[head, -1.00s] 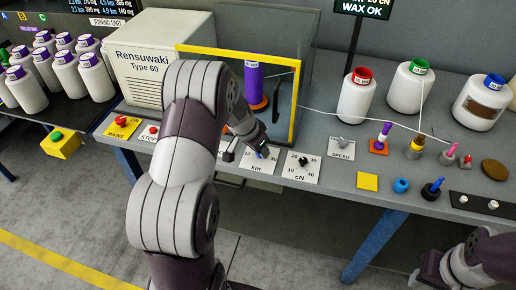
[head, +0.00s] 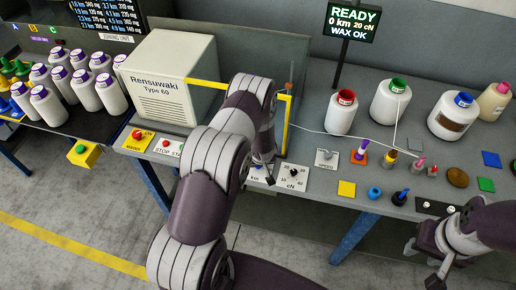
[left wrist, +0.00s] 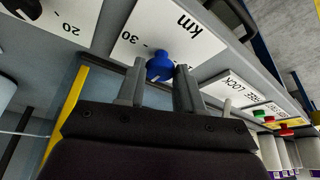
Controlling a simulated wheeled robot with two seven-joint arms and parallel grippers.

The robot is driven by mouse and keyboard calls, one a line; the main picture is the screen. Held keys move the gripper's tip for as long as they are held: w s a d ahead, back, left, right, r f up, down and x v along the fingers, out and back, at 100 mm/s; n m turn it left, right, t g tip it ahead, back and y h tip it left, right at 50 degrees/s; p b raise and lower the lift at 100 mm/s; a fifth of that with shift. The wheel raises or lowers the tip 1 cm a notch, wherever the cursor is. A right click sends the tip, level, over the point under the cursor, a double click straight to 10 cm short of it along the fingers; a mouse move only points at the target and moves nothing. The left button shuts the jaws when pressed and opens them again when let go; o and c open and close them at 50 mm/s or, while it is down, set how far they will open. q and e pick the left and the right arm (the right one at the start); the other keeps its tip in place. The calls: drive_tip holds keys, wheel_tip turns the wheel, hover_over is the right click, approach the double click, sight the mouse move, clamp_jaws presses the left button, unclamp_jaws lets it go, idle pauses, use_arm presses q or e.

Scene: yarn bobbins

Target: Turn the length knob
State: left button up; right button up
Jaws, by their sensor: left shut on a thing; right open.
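The length knob is a blue knob (left wrist: 160,66) on the white plate marked km (left wrist: 188,32), seen in the left wrist view. My left gripper (left wrist: 160,88) is shut on it, with one finger on each side. In the head view my left gripper (head: 267,176) is over the km plate (head: 254,173), and the knob is hidden behind the arm and fingers. My right gripper (head: 427,264) is open and empty, low at the right, in front of the bench edge.
The cN plate (head: 293,182) with a black knob is close on the right. The speed switch plate (head: 326,158) and a yellow square (head: 346,189) are farther right. A display (head: 352,22) reads READY, 0 km, 20 cN, WAX OK. A yellow frame (head: 287,124) stands behind my left gripper.

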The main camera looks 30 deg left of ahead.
use_arm(q)
drive_tip(key=shift+w+r+n+g+y+p, duration=0.1)
drive_tip(key=shift+n+g+y+p, duration=0.1)
drive_tip(key=shift+n+p, duration=0.35)
drive_tip(key=shift+w+r+n+g+y+p, duration=0.1)
drive_tip(key=shift+n+y+p, duration=0.2)
drive_tip(key=shift+n, duration=0.35)
drive_tip(key=shift+d+f+n+g+p, duration=0.15)
drive_tip(key=shift+n+g+p, duration=0.2)
drive_tip(key=shift+n, duration=0.85)
use_arm(e)
drive_tip(key=shift+r, duration=1.9)
use_arm(q)
drive_tip(key=o, duration=1)
drive_tip(key=shift+o, duration=0.2)
drive_tip(key=shift+d+r, duration=0.1)
drive_tip(key=shift+r, duration=0.2)
drive_tip(key=v, duration=1.2)
drive_tip(key=shift+b, duration=0.35)
use_arm(e)
drive_tip(key=shift+f, duration=0.35)
